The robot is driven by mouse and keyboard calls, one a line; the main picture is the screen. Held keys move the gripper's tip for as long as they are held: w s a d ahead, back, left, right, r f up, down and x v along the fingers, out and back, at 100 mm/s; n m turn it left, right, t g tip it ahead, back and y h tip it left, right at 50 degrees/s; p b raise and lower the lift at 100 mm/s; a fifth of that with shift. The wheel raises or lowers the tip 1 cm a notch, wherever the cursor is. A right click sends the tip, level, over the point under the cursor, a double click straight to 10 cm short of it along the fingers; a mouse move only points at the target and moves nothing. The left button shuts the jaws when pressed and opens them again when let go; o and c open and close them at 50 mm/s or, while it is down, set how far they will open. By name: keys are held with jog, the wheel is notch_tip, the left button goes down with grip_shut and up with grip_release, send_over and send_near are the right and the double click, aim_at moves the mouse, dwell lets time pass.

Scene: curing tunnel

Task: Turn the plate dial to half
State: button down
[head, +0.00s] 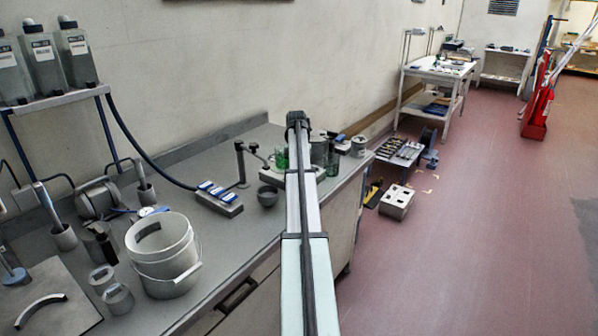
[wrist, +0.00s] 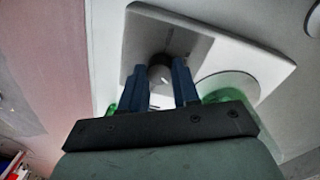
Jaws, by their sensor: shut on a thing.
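In the wrist view the pale plate unit (wrist: 262,62) fills the upper middle, with a darker grey panel (wrist: 185,42) on it. The grey plate dial (wrist: 160,74) stands out from this panel, between my two blue fingers. My gripper (wrist: 160,88) is shut on the dial, one finger on each side. The dial's markings and pointer cannot be made out, so its setting cannot be read. In the head view my arm hides the gripper and the dial.
Green glassware (head: 281,158) stands left of my arm on the bench, and green also shows beside the fingers (wrist: 218,95). A dark bowl (head: 267,196) and a clamp stand (head: 241,165) are nearby. A white bucket (head: 165,270) stands nearer.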

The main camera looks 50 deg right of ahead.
jog(key=c, duration=0.8)
grip_release()
jog(key=r, duration=1.4)
jog(key=shift+w+a, duration=0.2)
jog(key=shift+w, duration=0.1)
jog(key=shift+f, duration=0.1)
